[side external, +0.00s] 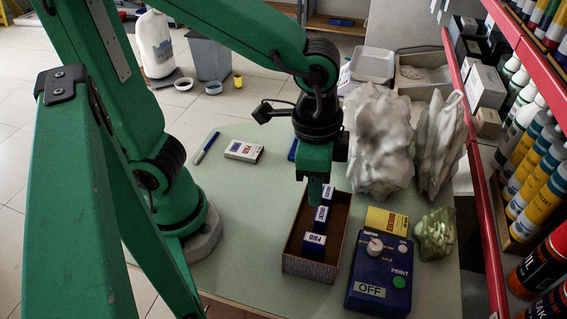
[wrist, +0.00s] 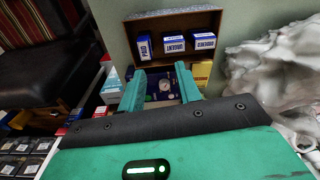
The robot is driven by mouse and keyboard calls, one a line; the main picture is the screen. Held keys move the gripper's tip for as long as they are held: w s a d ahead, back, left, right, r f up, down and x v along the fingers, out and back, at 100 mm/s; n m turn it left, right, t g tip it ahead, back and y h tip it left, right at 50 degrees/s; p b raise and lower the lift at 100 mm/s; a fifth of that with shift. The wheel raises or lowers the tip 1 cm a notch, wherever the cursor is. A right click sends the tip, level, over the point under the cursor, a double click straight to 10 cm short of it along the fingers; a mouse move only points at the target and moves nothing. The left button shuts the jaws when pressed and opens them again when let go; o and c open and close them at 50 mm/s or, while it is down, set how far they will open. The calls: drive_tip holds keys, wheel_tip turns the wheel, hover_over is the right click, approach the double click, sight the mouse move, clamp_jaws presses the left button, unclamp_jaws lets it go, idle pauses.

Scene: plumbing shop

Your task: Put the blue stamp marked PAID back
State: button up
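The blue stamp marked PAID (side external: 313,246) is in the near part of an open brown box (side external: 338,225). In the wrist view the PAID stamp (wrist: 144,47) is the leftmost of three blue-and-white stamps in the box (wrist: 213,16). The other two stamps (side external: 318,216) (wrist: 174,45), (side external: 327,195) (wrist: 204,41) lie farther along the box; their words are hard to read. My gripper (side external: 316,193) points down over the box's far end. In the wrist view its fingers (wrist: 163,76) are apart with nothing held between them.
Crumpled white bags (side external: 378,140) and a green lump (side external: 436,233) are behind and right. A small white-and-blue carton (side external: 244,151) and a pen (side external: 206,148) lie left. The mat left of the box is clear.

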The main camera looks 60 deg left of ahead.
drive_tip(key=a+r+n+t, duration=0.2)
drive_tip(key=a+r+n, duration=0.1)
drive_tip(key=a, duration=0.5)
drive_tip(key=a+r+n+t, duration=0.3)
drive_tip(key=a+n, duration=0.1)
drive_tip(key=a, duration=0.4)
drive_tip(key=shift+a+n, duration=0.4)
drive_tip(key=shift+s, duration=0.1)
drive_tip(key=shift+c, duration=0.2)
